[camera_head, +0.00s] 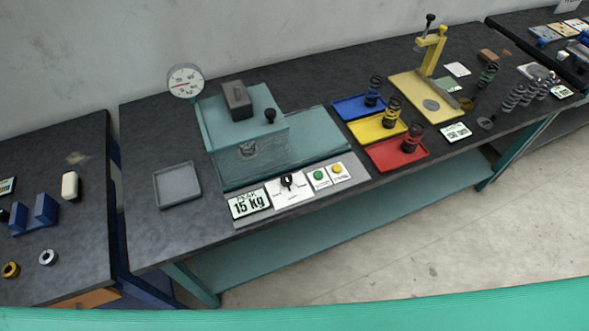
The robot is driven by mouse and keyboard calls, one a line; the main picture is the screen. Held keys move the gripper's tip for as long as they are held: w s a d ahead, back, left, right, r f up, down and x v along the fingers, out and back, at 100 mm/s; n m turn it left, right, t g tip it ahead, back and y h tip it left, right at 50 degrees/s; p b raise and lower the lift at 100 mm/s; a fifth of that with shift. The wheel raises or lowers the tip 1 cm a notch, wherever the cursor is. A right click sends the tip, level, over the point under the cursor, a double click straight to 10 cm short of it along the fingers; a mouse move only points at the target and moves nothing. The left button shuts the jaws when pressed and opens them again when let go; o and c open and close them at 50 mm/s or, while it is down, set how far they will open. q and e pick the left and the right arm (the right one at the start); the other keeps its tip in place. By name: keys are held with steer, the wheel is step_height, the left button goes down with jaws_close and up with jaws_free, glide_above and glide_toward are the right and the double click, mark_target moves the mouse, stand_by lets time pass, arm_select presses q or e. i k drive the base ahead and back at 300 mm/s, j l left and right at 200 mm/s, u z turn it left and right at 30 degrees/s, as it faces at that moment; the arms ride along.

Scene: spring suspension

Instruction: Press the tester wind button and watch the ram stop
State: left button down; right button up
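The spring tester (245,150) is a teal machine on the dark workbench, with a grey block, the likely ram (237,100), on its top; I cannot tell if it is moving. A round dial gauge (186,81) stands at its back left. Along its front are a "PEAK 15 kg" display (249,203), a white panel with a black selector knob (287,182), a green button (319,175) and a yellow button (337,169). Which button is the wind button is too small to read. Neither of my grippers is in view.
An empty grey tray (177,184) lies left of the tester. Blue (350,108), yellow (367,129) and red (385,155) trays hold dark springs at its right. A yellow press (431,60) stands farther right, near loose springs (516,97). A side bench (70,240) is at left.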

mark_target(318, 175)
steer(key=i+l+u, duration=0.15)
steer(key=l+u, duration=0.2)
steer(key=l, duration=0.45)
steer(key=l+u, duration=0.35)
steer(key=l, duration=0.5)
steer(key=i+l, duration=0.1)
steer(key=l, duration=0.5)
